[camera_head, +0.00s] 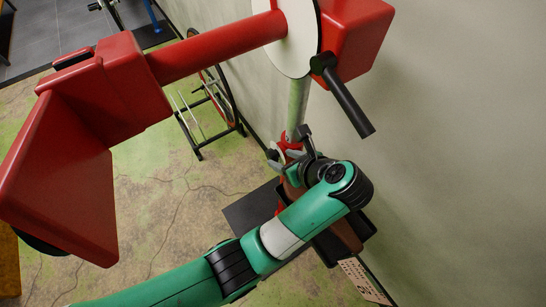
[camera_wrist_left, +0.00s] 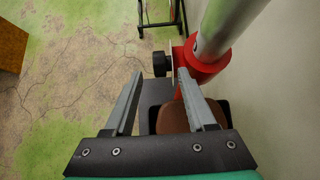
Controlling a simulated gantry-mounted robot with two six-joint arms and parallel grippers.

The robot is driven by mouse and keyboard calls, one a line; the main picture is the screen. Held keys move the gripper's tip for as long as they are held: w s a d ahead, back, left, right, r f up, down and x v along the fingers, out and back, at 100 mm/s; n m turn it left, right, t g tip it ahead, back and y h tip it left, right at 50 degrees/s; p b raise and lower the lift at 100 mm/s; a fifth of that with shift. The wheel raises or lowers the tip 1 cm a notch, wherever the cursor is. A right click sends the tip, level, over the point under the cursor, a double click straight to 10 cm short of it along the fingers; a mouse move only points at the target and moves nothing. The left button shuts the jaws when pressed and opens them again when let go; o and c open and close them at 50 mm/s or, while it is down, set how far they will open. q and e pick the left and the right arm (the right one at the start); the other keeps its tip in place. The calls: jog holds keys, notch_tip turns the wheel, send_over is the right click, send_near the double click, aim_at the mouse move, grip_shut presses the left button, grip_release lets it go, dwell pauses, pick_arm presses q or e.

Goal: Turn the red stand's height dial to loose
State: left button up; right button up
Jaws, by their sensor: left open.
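The red stand's large red arm (camera_head: 215,48) crosses the top of the head view, and its pale pole (camera_head: 298,105) runs down to a red collar (camera_head: 289,146). The pole and red collar (camera_wrist_left: 205,66) also show in the left wrist view. A black round height dial (camera_wrist_left: 161,63) sticks out left from the collar. My left gripper (camera_wrist_left: 159,76) is open and empty. In the wrist view its fingertips lie to either side of the dial; the right one overlaps the collar. I cannot tell whether they touch. In the head view my left gripper (camera_head: 292,149) is at the collar, partly hidden. My right gripper is not in view.
A brown object (camera_wrist_left: 178,120) sits in a black tray below the gripper. A wall (camera_head: 450,150) stands close on the right. A black lever (camera_head: 345,98) hangs from the stand's top. A wheel (camera_head: 232,108) in a rack stands behind. The floor (camera_head: 165,200) at left is clear.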

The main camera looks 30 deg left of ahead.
aim_at(274, 154)
pick_arm(q)
jog(key=b+x, duration=0.2)
jog(key=x, duration=0.5)
jog(key=shift+a+f, duration=0.1)
jog(key=shift+a, duration=0.05)
jog(key=shift+w, duration=0.1)
grip_shut()
